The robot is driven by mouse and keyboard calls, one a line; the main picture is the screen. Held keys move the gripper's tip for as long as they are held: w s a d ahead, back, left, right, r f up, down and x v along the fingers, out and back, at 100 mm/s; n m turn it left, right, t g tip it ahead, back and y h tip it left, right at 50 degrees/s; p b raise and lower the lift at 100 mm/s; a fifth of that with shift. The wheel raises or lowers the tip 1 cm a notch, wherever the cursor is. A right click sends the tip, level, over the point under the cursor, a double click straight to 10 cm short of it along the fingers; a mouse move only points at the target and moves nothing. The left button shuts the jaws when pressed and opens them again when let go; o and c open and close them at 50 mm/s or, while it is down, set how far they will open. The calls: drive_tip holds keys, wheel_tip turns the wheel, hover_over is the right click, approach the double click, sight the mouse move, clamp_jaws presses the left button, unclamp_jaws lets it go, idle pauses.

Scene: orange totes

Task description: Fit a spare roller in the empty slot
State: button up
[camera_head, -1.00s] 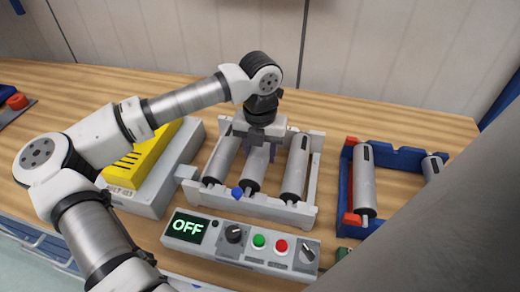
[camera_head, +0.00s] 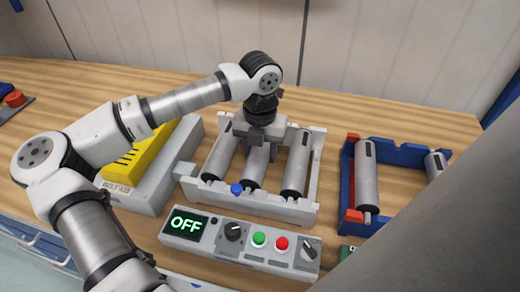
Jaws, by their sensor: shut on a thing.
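A grey roller frame (camera_head: 262,205) stands mid-bench. One roller (camera_head: 221,155) lies in it on the left and another (camera_head: 297,163) on the right. Between them is a middle roller (camera_head: 255,168), lined up with its neighbours. My gripper (camera_head: 262,148) points down over the frame and is shut on the middle roller, hiding its far part. The roller's near end is at the front rail; I cannot tell whether it is fully seated. A blue knob (camera_head: 237,189) is at that rail. A blue rack (camera_head: 388,155) at the right holds a roller (camera_head: 366,175) and another (camera_head: 434,165).
A control box (camera_head: 240,242) in front of the frame reads OFF and has green and red buttons. A yellow-topped machine (camera_head: 150,160) stands left of the frame, partly behind my arm. A grey shape covers the lower right. Bare bench lies behind the frame.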

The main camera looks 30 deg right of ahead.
drive_tip(key=shift+f+b, duration=0.2)
drive_tip(key=shift+b, duration=0.15)
drive_tip(key=o, duration=1.3)
drive_tip(key=shift+o, duration=0.2)
wheel_tip(320, 180, up, 14)
drive_tip(key=b, duration=0.2)
drive_tip(key=shift+s+f, duration=0.1)
